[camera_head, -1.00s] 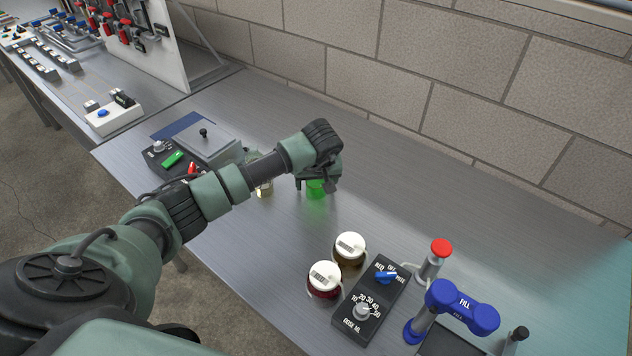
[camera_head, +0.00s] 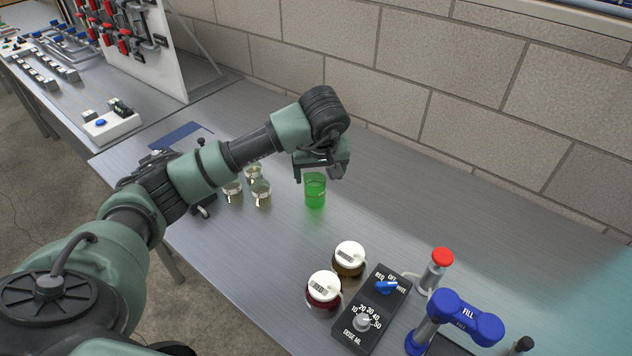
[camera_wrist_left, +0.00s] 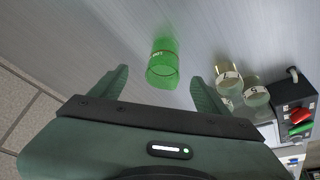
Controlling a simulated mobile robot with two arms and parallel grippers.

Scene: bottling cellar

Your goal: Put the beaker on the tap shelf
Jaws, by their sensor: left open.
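A green, see-through beaker (camera_head: 315,192) stands upright on the metal bench; it also shows in the left wrist view (camera_wrist_left: 162,62), between and beyond the fingertips. My left gripper (camera_head: 316,172) is open and empty, just above and behind the beaker's rim. In the left wrist view its two fingers (camera_wrist_left: 158,80) are spread wide, one to each side of the beaker's line. The blue tap (camera_head: 455,315) marked FILL is at the lower right. A dark surface under it, perhaps the tap shelf (camera_head: 447,346), is cut by the frame edge. My right gripper is not in view.
Small glasses with pale liquid (camera_head: 261,194) stand left of the beaker. Two white-lidded jars (camera_head: 324,290), a dosing box (camera_head: 372,312) with knobs and a red-topped post (camera_head: 437,268) stand toward the tap. The bench between beaker and wall is clear.

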